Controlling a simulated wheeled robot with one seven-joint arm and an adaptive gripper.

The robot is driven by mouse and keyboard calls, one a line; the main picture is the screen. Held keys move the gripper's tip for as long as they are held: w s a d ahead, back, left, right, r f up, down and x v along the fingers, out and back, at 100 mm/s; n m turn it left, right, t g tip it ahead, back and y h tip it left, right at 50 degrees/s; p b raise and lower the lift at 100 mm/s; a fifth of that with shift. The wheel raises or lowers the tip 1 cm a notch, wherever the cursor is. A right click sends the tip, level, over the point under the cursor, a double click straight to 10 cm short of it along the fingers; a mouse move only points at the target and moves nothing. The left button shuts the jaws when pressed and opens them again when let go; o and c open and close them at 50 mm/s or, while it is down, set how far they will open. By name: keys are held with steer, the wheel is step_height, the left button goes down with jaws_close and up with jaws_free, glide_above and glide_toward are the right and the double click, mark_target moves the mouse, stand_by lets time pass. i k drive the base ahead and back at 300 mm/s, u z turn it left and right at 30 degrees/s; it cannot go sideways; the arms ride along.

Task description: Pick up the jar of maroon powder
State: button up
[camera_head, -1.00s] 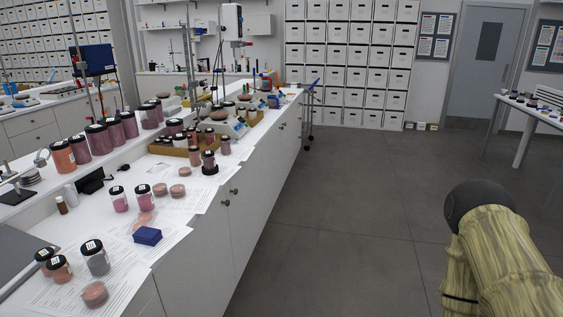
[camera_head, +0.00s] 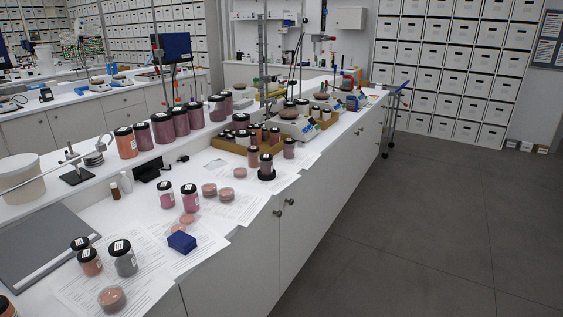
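Several jars with dark maroon or purple powder and black lids are on the white bench. A row of large ones, including one large maroon jar (camera_head: 162,130), stands at the back beside an orange jar (camera_head: 126,142). I cannot tell from the picture which one the task means. My gripper is not in view.
The cardboard tray (camera_head: 231,147) holds small jars. The floor (camera_head: 400,240) right of the bench is clear.

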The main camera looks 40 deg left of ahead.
mark_target(266, 168)
steer(key=i, duration=0.75)
steer(key=u, duration=2)
